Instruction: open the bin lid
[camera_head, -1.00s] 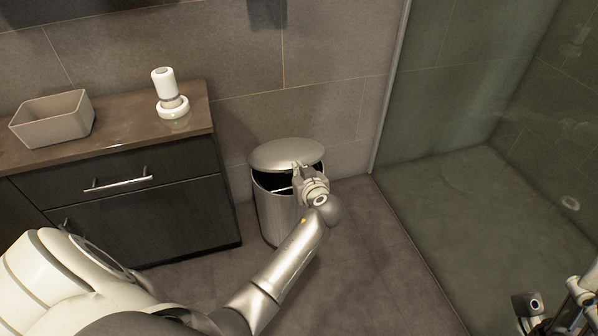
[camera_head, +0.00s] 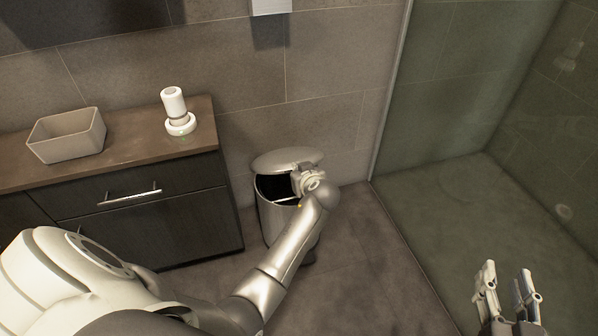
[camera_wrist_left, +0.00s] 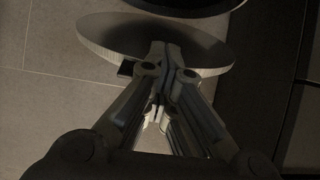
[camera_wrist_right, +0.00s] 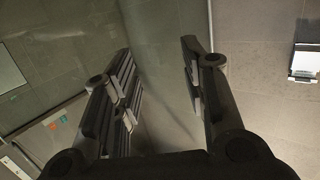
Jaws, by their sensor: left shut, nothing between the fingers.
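A metal bin (camera_head: 270,215) stands on the floor beside the dark cabinet. Its lid (camera_head: 285,158) is tilted up at the back, and the dark opening (camera_head: 277,187) shows below it. My left gripper (camera_head: 305,180) is at the right side of the opening, close under the lid; whether it touches the lid is unclear. In the left wrist view the left gripper's fingertips (camera_wrist_left: 163,48) are shut with nothing between them, overlapping the pale rounded lid (camera_wrist_left: 110,35). My right gripper (camera_head: 507,270) is open and empty at the lower right, away from the bin; its spread fingers also show in the right wrist view (camera_wrist_right: 160,65).
The cabinet (camera_head: 150,220) left of the bin carries a beige box (camera_head: 68,140) and a white dispenser (camera_head: 177,115). A tiled wall (camera_head: 325,110) is behind the bin. Shower glass (camera_head: 440,110) is at the right. Floor in front of the bin (camera_head: 350,270) is free.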

